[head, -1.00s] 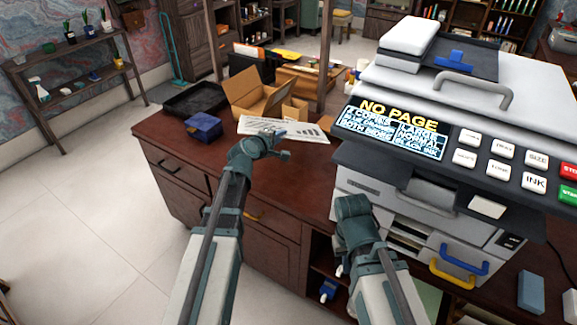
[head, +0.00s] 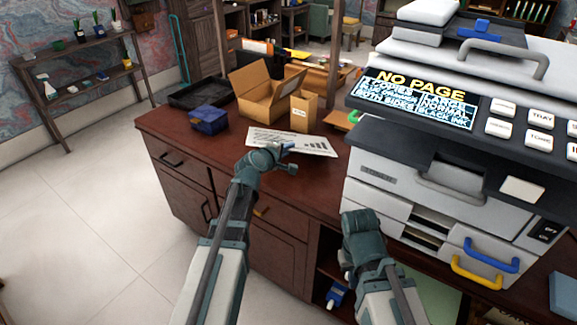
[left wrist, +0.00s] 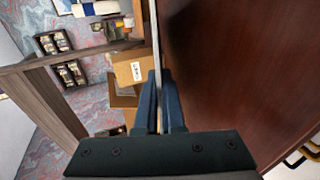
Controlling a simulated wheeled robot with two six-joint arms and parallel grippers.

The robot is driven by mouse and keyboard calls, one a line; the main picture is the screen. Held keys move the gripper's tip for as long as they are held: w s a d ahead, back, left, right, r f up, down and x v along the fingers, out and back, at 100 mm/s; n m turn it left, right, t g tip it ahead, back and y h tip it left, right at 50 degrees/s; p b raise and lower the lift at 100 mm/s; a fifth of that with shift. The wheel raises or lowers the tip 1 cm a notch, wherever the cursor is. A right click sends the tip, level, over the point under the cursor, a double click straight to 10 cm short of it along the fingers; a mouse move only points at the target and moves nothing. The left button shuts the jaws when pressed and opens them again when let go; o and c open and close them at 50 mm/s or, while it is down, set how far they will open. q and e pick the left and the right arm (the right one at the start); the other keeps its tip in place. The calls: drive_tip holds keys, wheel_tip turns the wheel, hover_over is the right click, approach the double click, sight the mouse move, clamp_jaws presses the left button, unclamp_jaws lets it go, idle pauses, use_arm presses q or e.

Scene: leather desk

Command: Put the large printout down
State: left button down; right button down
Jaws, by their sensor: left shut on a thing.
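The large printout (head: 308,142) is a white sheet with dark lines and bars of print. In the head view it lies flat-looking over the dark red desk top (head: 225,150), in front of the cardboard boxes. My left gripper (head: 288,148) is shut on its near edge. In the left wrist view the sheet shows edge-on as a thin pale strip (left wrist: 155,35) between the fingers of my left gripper (left wrist: 160,78). I cannot tell if the sheet touches the desk. My right gripper (head: 358,228) is in front of the copier; its fingers are not clear.
An open cardboard box (head: 262,105) and a small box (head: 303,108) stand behind the sheet. A blue box (head: 209,120) and a black tray (head: 195,95) are to the left. The copier (head: 400,170) stands on the right. The desk's front left is clear.

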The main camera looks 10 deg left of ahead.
use_arm(q)
drive_tip(key=shift+f, duration=0.25)
drive_tip(key=c, duration=1.2)
unclamp_jaws()
drive_tip(key=p+v, duration=0.2)
drive_tip(key=v, duration=0.6)
drive_tip(key=shift+p, duration=0.4)
drive_tip(key=s+r+p, duration=0.1)
drive_tip(key=r+p, duration=0.3)
drive_tip(key=s+r+p, duration=0.1)
drive_tip(key=r+p, duration=0.2)
drive_tip(key=shift+s+a, duration=0.35)
drive_tip(key=shift+s, duration=0.05)
